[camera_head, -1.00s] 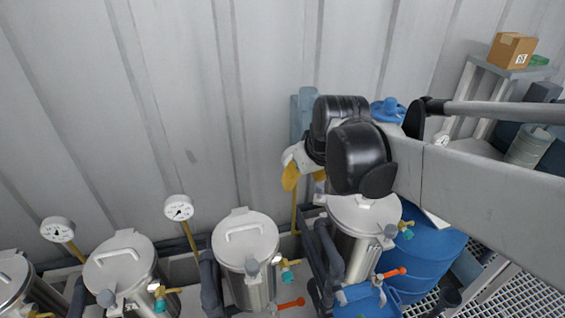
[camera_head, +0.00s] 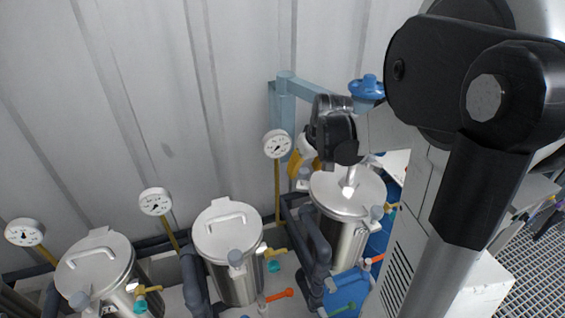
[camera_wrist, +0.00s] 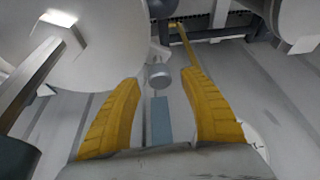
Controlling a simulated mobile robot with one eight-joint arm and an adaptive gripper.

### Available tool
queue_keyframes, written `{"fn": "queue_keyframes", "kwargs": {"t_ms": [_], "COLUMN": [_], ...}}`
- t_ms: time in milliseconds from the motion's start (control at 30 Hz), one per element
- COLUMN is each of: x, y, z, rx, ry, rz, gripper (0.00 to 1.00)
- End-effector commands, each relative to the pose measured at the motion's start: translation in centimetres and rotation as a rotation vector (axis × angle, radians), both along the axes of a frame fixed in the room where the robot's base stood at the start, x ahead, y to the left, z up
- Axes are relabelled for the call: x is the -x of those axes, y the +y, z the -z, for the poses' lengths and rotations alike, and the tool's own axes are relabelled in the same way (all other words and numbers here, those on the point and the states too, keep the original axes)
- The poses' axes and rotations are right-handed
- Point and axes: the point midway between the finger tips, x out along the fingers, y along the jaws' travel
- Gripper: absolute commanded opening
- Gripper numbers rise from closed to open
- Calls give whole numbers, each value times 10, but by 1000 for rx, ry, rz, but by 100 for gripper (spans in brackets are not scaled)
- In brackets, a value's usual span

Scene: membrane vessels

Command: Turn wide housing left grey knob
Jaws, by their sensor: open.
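The steel vessel (camera_head: 345,190) nearest my gripper has a round lid with a handle. My gripper (camera_head: 300,166), with yellow fingers, is beside this vessel's left rear edge, partly hidden by my wrist. In the wrist view my gripper (camera_wrist: 160,88) is open and empty. A round grey knob (camera_wrist: 159,76) lies between and beyond the fingertips, apparently untouched. It is next to the large vessel lid (camera_wrist: 100,45). I cannot tell which knob this is in the head view.
A pressure gauge (camera_head: 278,144) on a yellow stem stands just left of my gripper. A light-blue post (camera_head: 285,100) rises behind, near the corrugated wall. Other lidded vessels (camera_head: 228,232) and dark pipes (camera_head: 318,250) crowd the left and front. A blue drum (camera_head: 350,290) is below.

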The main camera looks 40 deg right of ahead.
Motion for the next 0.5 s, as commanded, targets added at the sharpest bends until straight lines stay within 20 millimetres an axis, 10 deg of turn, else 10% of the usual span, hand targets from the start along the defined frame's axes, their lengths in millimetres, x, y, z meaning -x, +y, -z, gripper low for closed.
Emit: {"fn": "queue_keyframes", "kwargs": {"t_ms": [400, 500], "x": [-5, -4], "y": [-1, -1], "z": [10, 10], "rx": [0, 0], "ry": [0, 0], "rz": [0, 0], "gripper": [52, 26]}}
